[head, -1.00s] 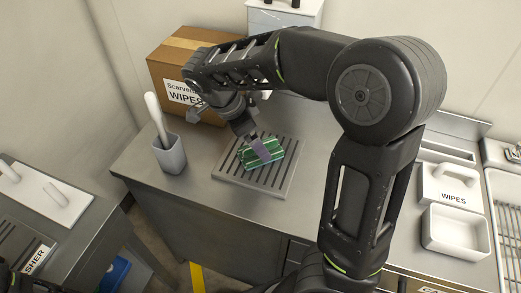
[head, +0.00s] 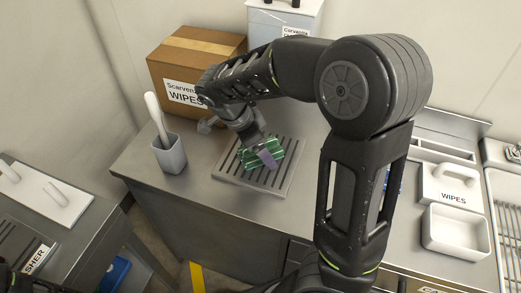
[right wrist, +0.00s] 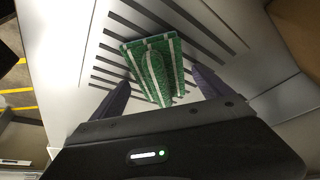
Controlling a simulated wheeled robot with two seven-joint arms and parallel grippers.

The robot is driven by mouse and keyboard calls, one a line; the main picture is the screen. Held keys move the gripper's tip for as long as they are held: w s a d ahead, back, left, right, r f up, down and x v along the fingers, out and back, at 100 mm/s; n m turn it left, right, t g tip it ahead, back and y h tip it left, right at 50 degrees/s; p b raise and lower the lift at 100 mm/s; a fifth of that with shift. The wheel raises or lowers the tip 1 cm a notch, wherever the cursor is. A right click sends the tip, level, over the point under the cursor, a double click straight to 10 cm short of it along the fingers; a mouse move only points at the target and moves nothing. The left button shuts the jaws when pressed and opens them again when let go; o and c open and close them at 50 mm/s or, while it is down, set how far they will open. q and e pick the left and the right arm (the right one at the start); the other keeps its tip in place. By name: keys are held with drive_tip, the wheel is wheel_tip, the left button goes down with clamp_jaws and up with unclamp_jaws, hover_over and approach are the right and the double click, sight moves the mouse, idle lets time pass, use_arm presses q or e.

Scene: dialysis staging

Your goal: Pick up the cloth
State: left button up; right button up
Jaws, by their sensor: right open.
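The cloth is a folded green piece with white stripes (head: 249,157) lying on a slotted grey drain board (head: 230,173). In the right wrist view the cloth (right wrist: 155,72) lies between the two purple fingers. My right gripper (head: 266,157) is open and reaches down over the cloth, with one purple finger hiding part of it. The fingertips (right wrist: 160,77) are apart on either side of the cloth. I cannot tell whether they touch it. My left gripper is not in view.
A grey holder (head: 168,153) with a white-handled tool stands left of the board. A cardboard wipes box (head: 190,52) stands behind. A white wipes box (head: 450,185) and a white tray (head: 456,232) are at the right. The counter's front left is clear.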

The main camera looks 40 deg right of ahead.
drive_tip(key=shift+f, duration=0.1)
drive_tip(key=shift+c, duration=0.3)
drive_tip(key=c, duration=1.5)
drive_tip(key=shift+d, duration=0.1)
